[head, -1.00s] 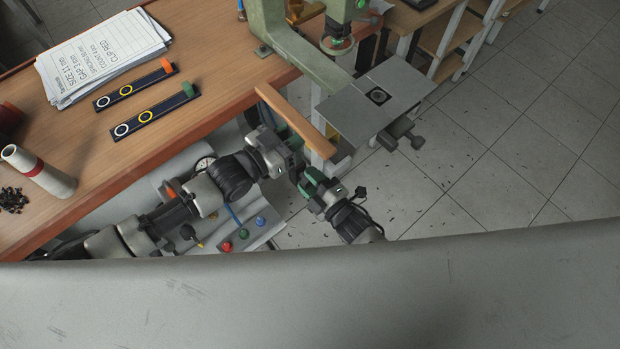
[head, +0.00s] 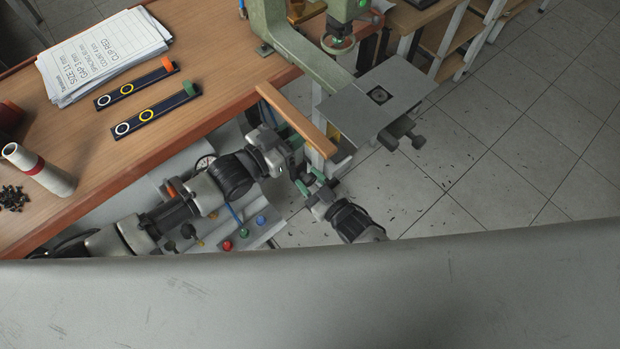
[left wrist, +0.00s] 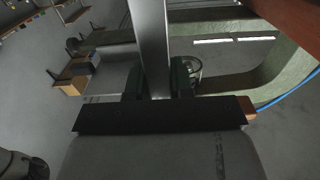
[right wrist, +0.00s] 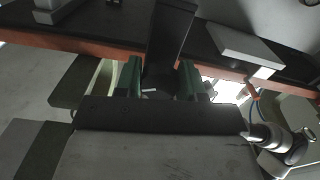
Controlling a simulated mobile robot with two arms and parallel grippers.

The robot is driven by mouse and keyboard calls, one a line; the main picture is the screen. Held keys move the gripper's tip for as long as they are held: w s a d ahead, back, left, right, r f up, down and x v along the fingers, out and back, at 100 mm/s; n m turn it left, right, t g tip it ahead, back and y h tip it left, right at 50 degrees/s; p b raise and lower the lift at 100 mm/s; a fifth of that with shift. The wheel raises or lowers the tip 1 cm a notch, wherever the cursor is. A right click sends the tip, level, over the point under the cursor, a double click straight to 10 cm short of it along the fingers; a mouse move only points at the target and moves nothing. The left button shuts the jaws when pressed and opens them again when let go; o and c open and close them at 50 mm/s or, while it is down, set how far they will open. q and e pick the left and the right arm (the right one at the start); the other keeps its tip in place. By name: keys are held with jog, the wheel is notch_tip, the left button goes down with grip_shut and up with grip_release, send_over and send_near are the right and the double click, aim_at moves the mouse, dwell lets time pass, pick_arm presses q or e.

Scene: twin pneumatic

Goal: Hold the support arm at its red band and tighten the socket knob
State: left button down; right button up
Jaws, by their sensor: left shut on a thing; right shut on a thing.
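My left gripper (left wrist: 158,82) is shut on a grey bar (left wrist: 148,40), which looks like the support arm, in the left wrist view. No red band shows there; the fingers may cover it. In the head view my left arm reaches under the bench's front edge. My right gripper (head: 310,182) is just right of it, below the bench edge. Its green fingers are shut on a dark piece, likely the socket knob (right wrist: 170,35), seen in the right wrist view between the fingers. The socket itself cannot be made out.
The wooden bench (head: 190,50) carries papers (head: 100,55), two dark gauge strips and a white tube (head: 40,170). A green press frame (head: 290,40) and a grey plate (head: 380,100) stand above my grippers. Coloured buttons (head: 245,230) sit below my left arm.

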jog(key=m, duration=0.5)
jog(key=shift+s, duration=0.1)
jog(key=shift+m, duration=0.3)
dwell(0.4)
jog(key=o, duration=0.9)
jog(key=shift+a, duration=0.1)
jog(key=shift+o, duration=0.2)
jog(key=v, duration=1.2)
